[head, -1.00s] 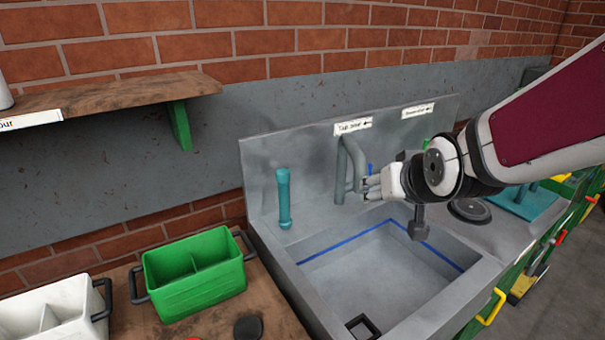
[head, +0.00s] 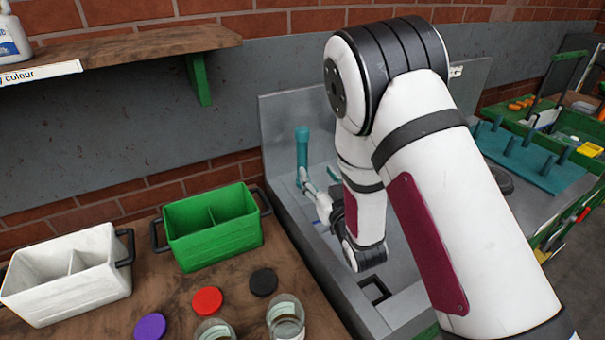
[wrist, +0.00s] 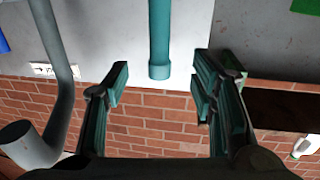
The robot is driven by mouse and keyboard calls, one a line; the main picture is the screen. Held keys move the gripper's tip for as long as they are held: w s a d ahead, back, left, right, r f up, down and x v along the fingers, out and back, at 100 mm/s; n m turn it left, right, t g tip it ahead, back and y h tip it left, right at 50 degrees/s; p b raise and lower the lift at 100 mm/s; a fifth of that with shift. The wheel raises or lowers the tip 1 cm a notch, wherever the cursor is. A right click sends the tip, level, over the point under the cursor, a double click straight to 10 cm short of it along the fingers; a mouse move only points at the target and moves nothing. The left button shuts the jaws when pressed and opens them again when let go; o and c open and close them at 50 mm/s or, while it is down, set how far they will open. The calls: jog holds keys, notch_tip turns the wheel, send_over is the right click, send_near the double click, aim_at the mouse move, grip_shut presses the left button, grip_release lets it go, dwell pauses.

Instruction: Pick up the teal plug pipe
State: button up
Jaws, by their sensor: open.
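The teal plug pipe (head: 301,150) stands upright at the back left corner of the sink unit, its wider collar at the top. In the wrist view the pipe (wrist: 160,35) comes in from the top edge, and its collared end lies between and just beyond my fingertips. My gripper (wrist: 162,82) is open and empty, one finger to each side of the pipe's line and apart from it. In the head view my gripper (head: 306,183) is by the pipe's lower part, partly hidden by my arm.
The grey tap (wrist: 58,75) stands to the left in the wrist view. The sink rim (head: 325,255) lies below my arm. A green divided crate (head: 212,238), a white divided crate (head: 70,285) and round lids, including a red one (head: 207,300), are on the wooden bench.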

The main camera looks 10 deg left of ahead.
aim_at(304, 152)
jog(key=x, duration=1.3)
jog(key=shift+w, duration=0.25)
grip_shut()
